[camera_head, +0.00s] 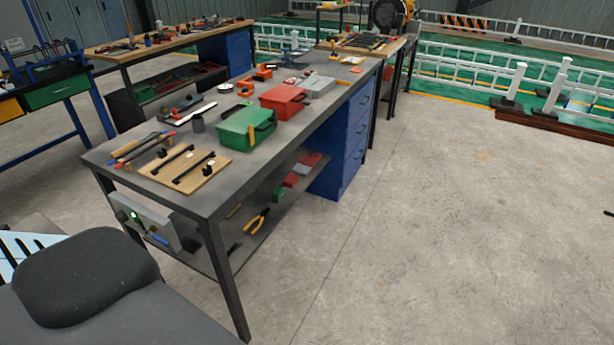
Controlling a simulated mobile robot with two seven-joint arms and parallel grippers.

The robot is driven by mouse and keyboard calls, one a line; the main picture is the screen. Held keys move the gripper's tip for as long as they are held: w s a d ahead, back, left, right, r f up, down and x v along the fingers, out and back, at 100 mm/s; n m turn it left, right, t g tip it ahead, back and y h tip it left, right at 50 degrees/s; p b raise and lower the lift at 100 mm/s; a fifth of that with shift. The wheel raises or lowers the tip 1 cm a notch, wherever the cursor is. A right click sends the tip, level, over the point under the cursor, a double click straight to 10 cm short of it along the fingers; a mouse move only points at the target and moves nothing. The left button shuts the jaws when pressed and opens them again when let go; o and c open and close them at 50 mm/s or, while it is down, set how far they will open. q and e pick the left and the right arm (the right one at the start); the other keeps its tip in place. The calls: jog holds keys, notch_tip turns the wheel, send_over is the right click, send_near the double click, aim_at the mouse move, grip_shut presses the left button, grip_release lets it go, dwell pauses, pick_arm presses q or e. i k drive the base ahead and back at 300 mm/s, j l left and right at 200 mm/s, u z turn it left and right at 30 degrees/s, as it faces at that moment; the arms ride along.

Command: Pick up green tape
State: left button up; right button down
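I cannot make out a green tape for certain. The clearest green thing on the near workbench (262,160) is a green toolbox (238,131) with a dark handle or latch. A small green item (278,194) lies on the lower shelf, too small to tell what it is. Neither of my grippers is in view.
Yellow-handled pliers (257,221) lie on the lower shelf. Blue drawers (346,145) stand beneath. The concrete floor (450,220) at right is clear.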

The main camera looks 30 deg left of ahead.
aim_at(279, 193)
jog(key=i+l+u, duration=0.3)
jog(key=i, duration=0.2)
jog(key=i+l+u, duration=0.35)
jog(key=i, duration=0.2)
jog(key=i+l+u, duration=0.45)
jog(key=l+u, duration=0.3)
jog(key=i+l+u, duration=0.2)
jog(key=l, duration=0.2)
jog(key=l+u, duration=0.2)
jog(key=l, duration=0.25)
jog(key=l+u, duration=0.2)
jog(key=l, duration=0.25)
jog(key=i, duration=0.05)
